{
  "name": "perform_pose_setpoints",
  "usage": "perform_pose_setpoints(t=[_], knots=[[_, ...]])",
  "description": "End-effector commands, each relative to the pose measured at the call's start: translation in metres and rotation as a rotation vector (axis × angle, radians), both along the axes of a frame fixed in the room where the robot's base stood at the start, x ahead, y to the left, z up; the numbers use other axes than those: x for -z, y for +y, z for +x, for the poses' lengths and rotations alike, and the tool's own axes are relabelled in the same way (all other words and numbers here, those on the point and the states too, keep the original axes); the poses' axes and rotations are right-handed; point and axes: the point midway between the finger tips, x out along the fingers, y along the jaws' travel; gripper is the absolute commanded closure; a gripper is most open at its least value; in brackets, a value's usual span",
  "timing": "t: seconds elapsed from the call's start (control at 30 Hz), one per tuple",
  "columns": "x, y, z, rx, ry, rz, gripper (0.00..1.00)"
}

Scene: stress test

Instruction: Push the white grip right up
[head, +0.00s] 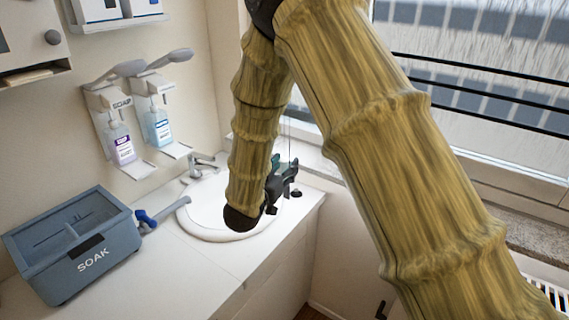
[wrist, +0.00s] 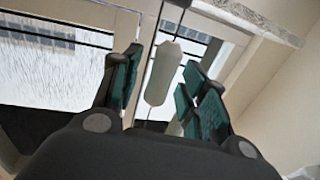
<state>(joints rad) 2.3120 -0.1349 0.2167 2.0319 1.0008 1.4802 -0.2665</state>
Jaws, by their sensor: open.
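The white grip (wrist: 162,72) is a pale, elongated piece hanging on a thin cord. In the wrist view it appears between the two teal-padded fingers of my gripper (wrist: 160,84), slightly tilted, with a gap visible on each side. My gripper is open, and I see no finger closed on the grip. How far it lies along the fingers is hard to tell. In the head view my gripper (head: 283,178) is over the right side of the sink, near the window; I cannot make out the grip there.
A white sink (head: 205,212) with a tap (head: 201,166) is set in the counter (head: 215,258). A blue SOAK box (head: 73,248) stands at the left. Two dispensers (head: 121,140) (head: 158,122) hang on the wall. The window (head: 480,75) has dark horizontal bars.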

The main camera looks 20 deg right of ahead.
Motion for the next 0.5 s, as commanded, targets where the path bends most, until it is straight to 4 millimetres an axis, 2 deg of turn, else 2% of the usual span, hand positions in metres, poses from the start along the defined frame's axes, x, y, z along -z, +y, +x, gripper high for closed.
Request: perform_pose_setpoints(t=[0.37,0.5], knots=[[0.0,-0.0036,0.0037,0.0,0.0,0.0,0.57],[0.0,-0.0035,0.0036,0.0,0.0,0.0,0.81]])
